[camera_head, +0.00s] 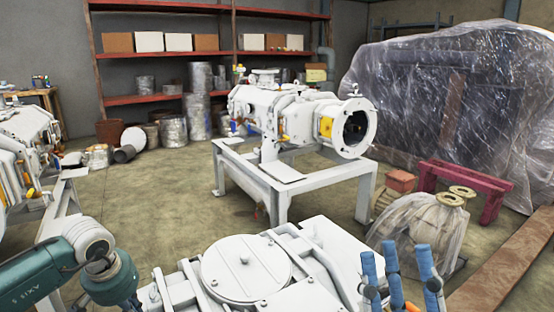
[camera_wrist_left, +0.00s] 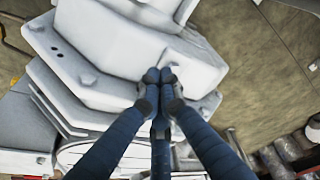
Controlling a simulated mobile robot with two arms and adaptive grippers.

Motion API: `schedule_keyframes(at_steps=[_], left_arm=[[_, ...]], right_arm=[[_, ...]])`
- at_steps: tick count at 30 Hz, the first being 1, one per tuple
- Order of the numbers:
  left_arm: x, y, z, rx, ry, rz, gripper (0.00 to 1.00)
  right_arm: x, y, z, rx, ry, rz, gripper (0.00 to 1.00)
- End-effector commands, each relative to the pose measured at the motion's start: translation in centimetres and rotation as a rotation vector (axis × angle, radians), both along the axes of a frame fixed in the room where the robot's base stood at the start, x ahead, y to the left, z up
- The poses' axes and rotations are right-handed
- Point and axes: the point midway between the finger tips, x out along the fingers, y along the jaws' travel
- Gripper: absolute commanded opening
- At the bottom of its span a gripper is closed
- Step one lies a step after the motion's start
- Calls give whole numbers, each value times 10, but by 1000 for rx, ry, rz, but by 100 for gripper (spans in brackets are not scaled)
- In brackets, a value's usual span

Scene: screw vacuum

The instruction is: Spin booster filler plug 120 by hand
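A white vacuum machine (camera_head: 300,262) stands close at the bottom of the head view, with a round lid on top. The left wrist view shows white machine housing (camera_wrist_left: 95,60) with bolted flanges. My left gripper (camera_wrist_left: 160,76) has its blue fingers drawn together, tips meeting in front of this housing. I cannot tell whether they touch it, and I see no plug between them. In the head view my left arm comes in from the left and its gripper is out of frame. My right gripper (camera_head: 396,254) has its blue fingers pointing up and apart, empty. I cannot make out filler plug 120.
Another white machine (camera_head: 300,115) stands on a grey frame (camera_head: 262,195) behind. More white machinery (camera_head: 25,145) is at the left. A plastic-covered bulk (camera_head: 450,95), a red stand (camera_head: 490,190) and a wrapped part (camera_head: 425,225) occupy the right. Floor between is mostly clear.

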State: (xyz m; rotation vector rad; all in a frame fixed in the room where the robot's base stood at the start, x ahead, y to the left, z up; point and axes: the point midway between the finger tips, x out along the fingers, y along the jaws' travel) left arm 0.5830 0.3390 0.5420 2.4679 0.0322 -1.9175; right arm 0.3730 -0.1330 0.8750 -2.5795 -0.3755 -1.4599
Motion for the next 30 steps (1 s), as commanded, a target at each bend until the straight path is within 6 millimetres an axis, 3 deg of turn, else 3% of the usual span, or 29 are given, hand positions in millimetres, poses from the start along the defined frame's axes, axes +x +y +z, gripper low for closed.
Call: schedule_keyframes(at_steps=[18, 30], left_arm=[[0, 0, 20, 0, -1, 0, 0], [0, 0, 24, 0, 0, 0, 0]], right_arm=[[59, 10, -44, -97, 318, -17, 40], [75, 12, -65, -129, 428, -23, 40]])
